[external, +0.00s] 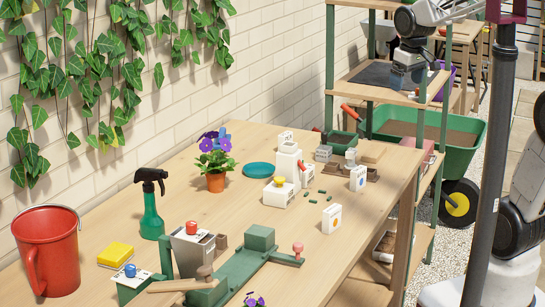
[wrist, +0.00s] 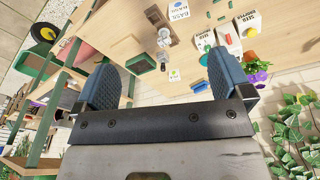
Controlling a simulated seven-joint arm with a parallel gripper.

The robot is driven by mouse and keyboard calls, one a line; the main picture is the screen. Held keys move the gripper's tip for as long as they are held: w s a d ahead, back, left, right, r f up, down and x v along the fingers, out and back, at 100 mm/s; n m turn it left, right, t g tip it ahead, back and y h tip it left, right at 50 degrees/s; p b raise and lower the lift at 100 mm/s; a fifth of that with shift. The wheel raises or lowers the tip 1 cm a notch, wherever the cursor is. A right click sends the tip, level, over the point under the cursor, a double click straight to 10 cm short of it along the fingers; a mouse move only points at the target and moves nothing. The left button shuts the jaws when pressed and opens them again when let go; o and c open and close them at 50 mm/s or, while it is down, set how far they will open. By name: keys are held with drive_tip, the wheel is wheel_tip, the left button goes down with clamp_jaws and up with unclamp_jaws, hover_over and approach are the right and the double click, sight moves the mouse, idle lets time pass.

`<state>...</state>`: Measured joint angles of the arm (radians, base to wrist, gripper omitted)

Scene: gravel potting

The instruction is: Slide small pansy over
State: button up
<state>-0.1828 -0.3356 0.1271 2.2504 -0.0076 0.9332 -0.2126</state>
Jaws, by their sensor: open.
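A small pansy with purple and blue flowers (external: 216,142) stands upright in a terracotta pot (external: 216,182) on the table, near the wall. Another purple bloom (external: 254,300) is cut off by the bottom edge of the external view; its pot is not visible. In the wrist view, purple petals with green leaves (wrist: 256,69) show beyond the right finger, partly hidden. My gripper (external: 404,82) is raised at the back right, above the shelf end, far from the pansy. In the wrist view my gripper (wrist: 163,80) has its fingers wide apart with nothing between them.
A teal saucer (external: 259,170) lies right of the pansy. White boxes (external: 287,165) stand further right. A green spray bottle (external: 151,215), red bucket (external: 47,250) and green potting device (external: 235,268) occupy the near side.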

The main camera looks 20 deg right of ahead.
drive_tip(key=w+a+f+n, duration=0.2)
drive_tip(key=w+a+n, duration=0.1)
drive_tip(key=w+a, duration=0.75)
drive_tip(key=n+g, duration=0.2)
drive_tip(key=n, duration=0.7)
hover_over(216, 171)
drive_tip(key=w+d, duration=0.1)
drive_tip(key=w, duration=0.1)
wheel_tip(216, 171, down, 21)
drive_tip(key=shift+d+r, duration=0.1)
drive_tip(key=shift+r, duration=0.1)
drive_tip(key=shift+a+f, duration=0.25)
drive_tip(key=shift+a, duration=0.1)
drive_tip(key=shift+f, duration=3.85)
